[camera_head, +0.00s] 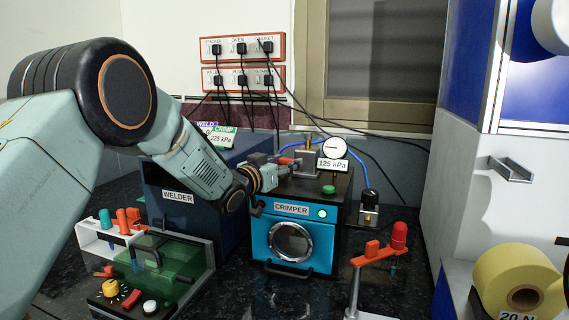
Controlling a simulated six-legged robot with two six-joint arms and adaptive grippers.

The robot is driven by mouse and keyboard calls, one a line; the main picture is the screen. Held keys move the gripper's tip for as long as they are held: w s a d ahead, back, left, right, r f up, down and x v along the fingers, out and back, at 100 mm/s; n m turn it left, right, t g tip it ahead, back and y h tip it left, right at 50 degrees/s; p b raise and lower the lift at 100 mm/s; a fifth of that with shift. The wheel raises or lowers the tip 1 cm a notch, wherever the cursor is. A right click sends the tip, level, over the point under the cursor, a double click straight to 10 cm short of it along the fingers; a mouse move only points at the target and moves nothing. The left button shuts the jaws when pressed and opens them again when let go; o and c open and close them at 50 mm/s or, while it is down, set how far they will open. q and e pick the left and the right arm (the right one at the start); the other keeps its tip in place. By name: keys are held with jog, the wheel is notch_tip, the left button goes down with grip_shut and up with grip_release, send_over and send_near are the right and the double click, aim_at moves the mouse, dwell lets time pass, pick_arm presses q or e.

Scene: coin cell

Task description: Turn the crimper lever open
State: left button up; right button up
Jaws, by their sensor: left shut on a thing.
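The crimper (266,240) is a dark box with a blue front, a round window and a lit green light, standing in the middle of the counter. On its top are a grey metal block (309,160), a round gauge (334,148) with a 125 kPa sign and a green button. My left gripper (288,167) reaches over the top from the left, beside the grey block. It is shut on the small orange-red crimper lever (287,160), which is partly hidden by the fingers. My right gripper is out of view.
The welder (178,170) stands just left of the crimper, under my left arm. A control panel with knobs (130,285) is at the front left. A stand with a red-orange arm (372,254) is at the front right. A yellow roll (518,280) sits at the right edge.

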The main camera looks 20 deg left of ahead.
pick_arm(q)
jog(key=shift+w+d+r, duration=0.1)
jog(key=shift+w+d+n+t+y+b, duration=0.15)
jog(key=shift+n+y+b, duration=0.2)
jog(key=shift+y, duration=0.2)
jog(key=shift+w+n+t+y+b, duration=0.15)
jog(key=shift+n+y+b, duration=0.2)
jog(key=shift+y, duration=0.2)
jog(key=shift+w+r+n+y, duration=0.15)
jog(key=shift+n+y, duration=0.55)
jog(key=shift+y, duration=0.4)
jog(key=o, duration=1.2)
jog(key=shift+f, duration=0.2)
jog(key=shift+c, duration=0.2)
